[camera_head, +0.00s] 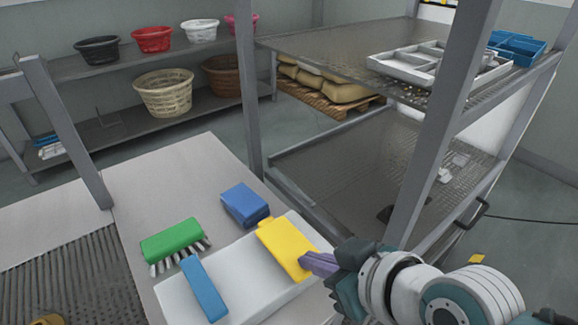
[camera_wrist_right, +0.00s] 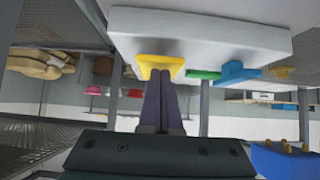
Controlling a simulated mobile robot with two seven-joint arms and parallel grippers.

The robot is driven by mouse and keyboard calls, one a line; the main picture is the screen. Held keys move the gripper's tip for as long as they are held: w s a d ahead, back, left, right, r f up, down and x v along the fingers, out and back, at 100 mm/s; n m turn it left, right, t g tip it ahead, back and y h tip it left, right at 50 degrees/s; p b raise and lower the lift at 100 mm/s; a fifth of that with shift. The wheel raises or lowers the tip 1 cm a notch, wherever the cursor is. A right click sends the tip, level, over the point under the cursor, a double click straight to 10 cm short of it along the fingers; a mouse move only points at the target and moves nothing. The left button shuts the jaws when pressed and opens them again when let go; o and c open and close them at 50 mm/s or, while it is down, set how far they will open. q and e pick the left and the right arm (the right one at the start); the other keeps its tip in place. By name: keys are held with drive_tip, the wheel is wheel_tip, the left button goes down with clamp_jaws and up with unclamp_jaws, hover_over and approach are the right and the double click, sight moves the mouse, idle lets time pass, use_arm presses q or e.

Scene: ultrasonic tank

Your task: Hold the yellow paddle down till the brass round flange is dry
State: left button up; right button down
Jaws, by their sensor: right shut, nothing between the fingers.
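The yellow paddle (camera_head: 287,248) is a flat tilted plate on the right part of a white box (camera_head: 240,272). It also shows in the right wrist view (camera_wrist_right: 160,60). My right gripper (camera_head: 308,261) is shut and empty, its purple fingertips at the paddle's lower right edge; they appear to touch it. In the right wrist view the fingers (camera_wrist_right: 161,78) end at the paddle. A brass-coloured piece (camera_head: 48,320) is cut off at the bottom left edge; I cannot tell whether it is the round flange or whether it is wet. My left gripper is not in view.
A blue paddle (camera_head: 204,288) is on the same white box. A green brush (camera_head: 173,240) and a blue block (camera_head: 245,204) lie beside it. A ribbed grey surface (camera_head: 70,285) is at left. A rack post (camera_head: 440,140) rises near my right arm.

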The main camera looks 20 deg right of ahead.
drive_tip(key=w+r+p+v, duration=0.1)
drive_tip(key=p+v, duration=0.3)
drive_tip(key=v, duration=0.8)
drive_tip(key=shift+w+a+r+p, duration=0.25)
drive_tip(key=shift+r+p, duration=0.1)
drive_tip(key=shift+r, duration=0.25)
drive_tip(key=shift+s, duration=0.1)
drive_tip(key=s+d+r+m+g+h, duration=0.1)
drive_tip(key=s+d+r+g+h, duration=0.15)
drive_tip(key=s, duration=0.25)
drive_tip(key=s+d+r+m+g+h, duration=0.1)
drive_tip(key=s+r+g, duration=0.15)
drive_tip(key=s, duration=0.35)
wheel_tip(320, 180, up, 31)
drive_tip(key=p, duration=3.1)
drive_tip(key=shift+s+g, duration=0.25)
drive_tip(key=shift+g, duration=0.15)
